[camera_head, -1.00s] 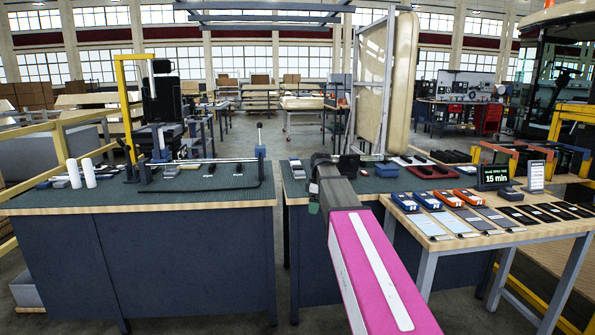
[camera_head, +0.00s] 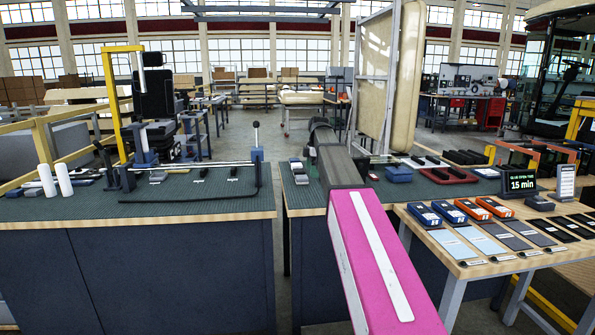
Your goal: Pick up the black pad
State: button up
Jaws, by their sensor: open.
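Several black pads lie on the wooden table at right; one black pad (camera_head: 561,229) is in a row of flat pads that runs from light blue through grey to black. Another black pad (camera_head: 581,221) lies right of it, near the picture's right edge. I cannot tell which one the task means. More small black pieces lie by a dark red tray (camera_head: 462,178) on the dark green bench top. My pink and grey arm reaches forward over the middle bench, left of the pads. My gripper is hidden behind the arm.
Blue boxes (camera_head: 424,214) and orange boxes (camera_head: 494,206) stand behind the pads. A display reading 15 min (camera_head: 522,183) and a white sign (camera_head: 565,184) stand behind them. A tall cream panel (camera_head: 404,85) rises behind the middle bench. A gap separates the left bench (camera_head: 150,215) from the middle one.

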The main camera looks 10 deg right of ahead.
aim_at(296, 171)
jog(key=i, duration=0.9)
